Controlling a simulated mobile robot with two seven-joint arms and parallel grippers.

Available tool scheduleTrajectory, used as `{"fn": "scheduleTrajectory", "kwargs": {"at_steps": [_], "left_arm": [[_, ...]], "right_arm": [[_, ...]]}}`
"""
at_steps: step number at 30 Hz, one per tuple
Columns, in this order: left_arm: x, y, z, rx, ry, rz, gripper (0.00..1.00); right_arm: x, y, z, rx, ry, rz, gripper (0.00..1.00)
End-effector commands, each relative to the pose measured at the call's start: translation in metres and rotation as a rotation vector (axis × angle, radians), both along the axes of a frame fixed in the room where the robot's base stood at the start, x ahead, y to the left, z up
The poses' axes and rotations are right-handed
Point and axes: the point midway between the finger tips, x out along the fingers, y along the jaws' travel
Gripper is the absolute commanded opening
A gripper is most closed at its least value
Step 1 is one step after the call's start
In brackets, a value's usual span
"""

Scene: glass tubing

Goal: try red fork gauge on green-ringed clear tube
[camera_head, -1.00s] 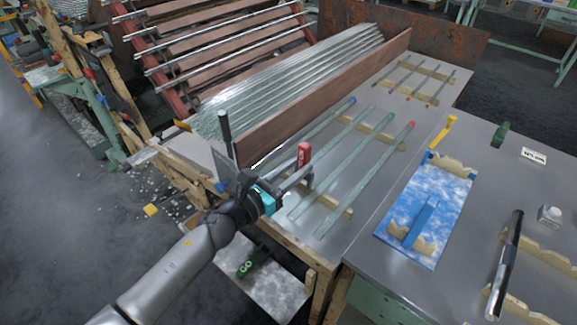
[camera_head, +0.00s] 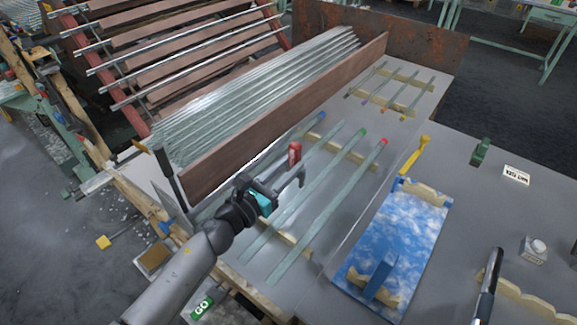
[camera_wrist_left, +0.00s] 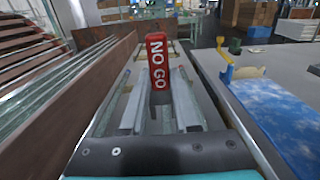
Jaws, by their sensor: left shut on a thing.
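My left gripper (camera_head: 268,192) is shut on the red fork gauge (camera_head: 294,153). The gauge stands upright over the table, and its red handle marked "NO GO" (camera_wrist_left: 158,62) faces the left wrist camera. The green-ringed clear tube (camera_head: 322,174) lies slanting on wooden rests, between a blue-ringed and a red-ringed tube (camera_head: 345,190). The gauge's fork appears just left of the green-ringed tube. I cannot tell whether it touches it; the gripper hides the lower part. My right gripper is not in view.
A green "GO" gauge (camera_head: 202,306) lies below at the table's front. A brown board (camera_head: 290,115) and stacked glass tubes (camera_head: 255,95) stand left. A blue cloud-patterned board (camera_head: 410,225) with wooden notched rests lies right. Several short ringed tubes (camera_head: 403,98) lie at the back.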

Motion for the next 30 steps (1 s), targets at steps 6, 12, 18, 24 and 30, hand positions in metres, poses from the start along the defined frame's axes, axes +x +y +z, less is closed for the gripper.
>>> {"fn": "scheduleTrajectory", "kwargs": {"at_steps": [6,12,18,24,30], "left_arm": [[0.000,0.000,0.001,-0.001,-0.001,0.000,0.00],[0.000,0.000,-0.002,-0.001,-0.001,0.000,0.00],[0.000,0.000,-0.012,0.000,0.000,0.000,0.00],[0.000,0.000,-0.028,0.000,0.000,0.001,0.00],[0.000,0.000,-0.044,-0.002,0.000,0.001,0.00]], "right_arm": [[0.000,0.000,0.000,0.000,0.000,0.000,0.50],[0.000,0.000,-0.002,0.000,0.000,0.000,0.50],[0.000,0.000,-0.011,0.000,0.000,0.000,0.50],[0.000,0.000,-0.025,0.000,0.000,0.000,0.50],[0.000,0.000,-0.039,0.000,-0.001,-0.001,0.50]]}}
